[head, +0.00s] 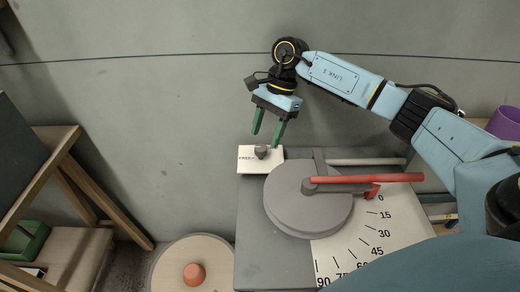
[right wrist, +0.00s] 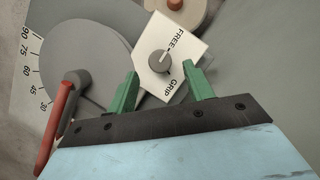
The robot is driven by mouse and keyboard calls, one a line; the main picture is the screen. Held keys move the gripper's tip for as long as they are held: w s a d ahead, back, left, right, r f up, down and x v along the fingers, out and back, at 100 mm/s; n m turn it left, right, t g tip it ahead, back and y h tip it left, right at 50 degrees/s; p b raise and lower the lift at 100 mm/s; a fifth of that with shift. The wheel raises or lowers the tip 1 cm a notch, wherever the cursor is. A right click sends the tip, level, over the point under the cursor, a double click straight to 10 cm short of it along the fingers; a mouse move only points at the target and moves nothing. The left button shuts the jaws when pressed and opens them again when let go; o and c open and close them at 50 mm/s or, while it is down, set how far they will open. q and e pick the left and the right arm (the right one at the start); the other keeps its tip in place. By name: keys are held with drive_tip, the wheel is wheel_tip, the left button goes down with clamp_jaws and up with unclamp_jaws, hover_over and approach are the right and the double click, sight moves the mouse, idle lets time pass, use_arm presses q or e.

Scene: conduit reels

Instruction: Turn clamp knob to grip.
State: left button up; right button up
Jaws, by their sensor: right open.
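The clamp knob (head: 261,151) is a small dark grey knob on a white plate (head: 247,166) at the back left corner of the grey bench. In the right wrist view the knob (right wrist: 159,62) has a pale pointer line directed toward the FREE word on the plate (right wrist: 185,78), with GRIP printed at the other end. My right gripper (head: 268,140) is open and empty, its green fingers above and just behind the knob. In the wrist view its fingertips (right wrist: 160,68) lie on either side of the knob; contact is not visible. My left gripper is not in view.
A grey disc (head: 300,205) with a red-handled lever (head: 365,179) sits right of the plate, beside an angle scale (head: 385,225); the lever is near 0. A round reel with an orange hub (head: 194,273) stands at front left. A wooden rack (head: 75,190) is far left.

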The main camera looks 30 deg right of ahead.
sight(261, 147)
drive_tip(key=x, duration=0.5)
drive_tip(key=shift+a+f+b, duration=0.15)
drive_tip(key=shift+b, duration=0.25)
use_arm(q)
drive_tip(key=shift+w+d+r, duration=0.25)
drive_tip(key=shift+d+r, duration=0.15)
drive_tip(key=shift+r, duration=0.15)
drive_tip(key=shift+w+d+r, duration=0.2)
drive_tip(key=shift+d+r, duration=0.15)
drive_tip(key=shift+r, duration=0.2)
use_arm(e)
drive_tip(key=c, duration=1)
